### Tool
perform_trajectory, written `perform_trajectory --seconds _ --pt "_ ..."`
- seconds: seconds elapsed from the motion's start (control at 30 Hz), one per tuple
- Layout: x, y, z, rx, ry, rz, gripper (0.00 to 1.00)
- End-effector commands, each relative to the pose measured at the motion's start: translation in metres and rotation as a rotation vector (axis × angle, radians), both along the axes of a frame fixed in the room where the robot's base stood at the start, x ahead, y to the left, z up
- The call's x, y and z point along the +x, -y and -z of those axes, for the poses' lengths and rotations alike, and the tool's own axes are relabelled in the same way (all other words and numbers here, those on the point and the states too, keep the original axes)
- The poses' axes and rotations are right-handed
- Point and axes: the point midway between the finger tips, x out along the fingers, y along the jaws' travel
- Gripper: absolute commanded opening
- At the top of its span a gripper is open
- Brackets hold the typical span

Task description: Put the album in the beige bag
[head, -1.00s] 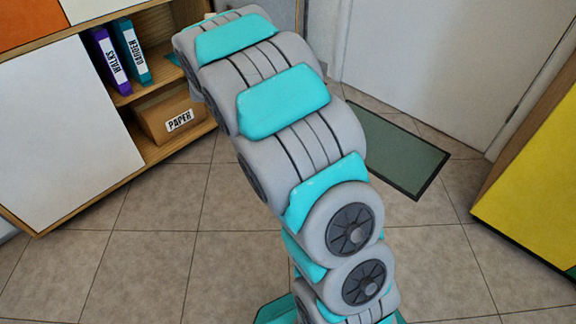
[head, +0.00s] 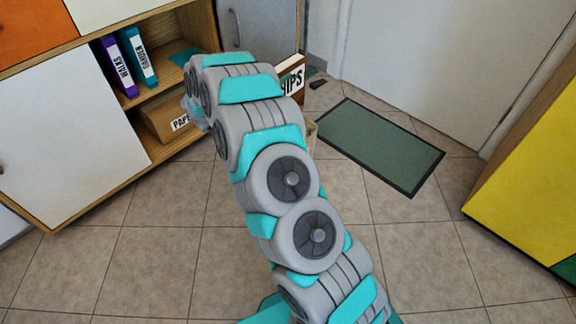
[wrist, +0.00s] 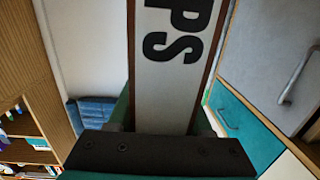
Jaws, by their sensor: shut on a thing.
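The album (head: 292,78) is brown with a white label, and the letters "HIPS" show past my arm in the head view. In the wrist view the album (wrist: 175,70) stands between the fingers of my gripper (wrist: 163,118), which is shut on it. The gripper itself is hidden behind my arm in the head view. A small beige patch (head: 311,136) shows beside my arm below the album. It may be part of the beige bag, but most of it is hidden.
A shelf at the left holds a purple binder (head: 118,67), a teal binder (head: 140,60) and a paper box (head: 167,118). A dark green mat (head: 380,147) lies before the white door. A yellow cabinet (head: 530,170) stands at the right. The tiled floor between is clear.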

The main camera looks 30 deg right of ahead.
Motion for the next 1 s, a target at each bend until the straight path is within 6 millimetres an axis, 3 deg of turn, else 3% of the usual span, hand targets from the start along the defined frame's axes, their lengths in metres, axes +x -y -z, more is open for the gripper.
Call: perform_trajectory --seconds 0.4,0.83,1.0 --pt "-0.014 0.007 0.100 -0.010 0.001 0.064 0.00" --pt "-0.015 0.007 0.143 -0.009 0.002 0.064 0.00" --pt "-0.016 0.007 0.169 -0.009 -0.002 0.065 0.00"
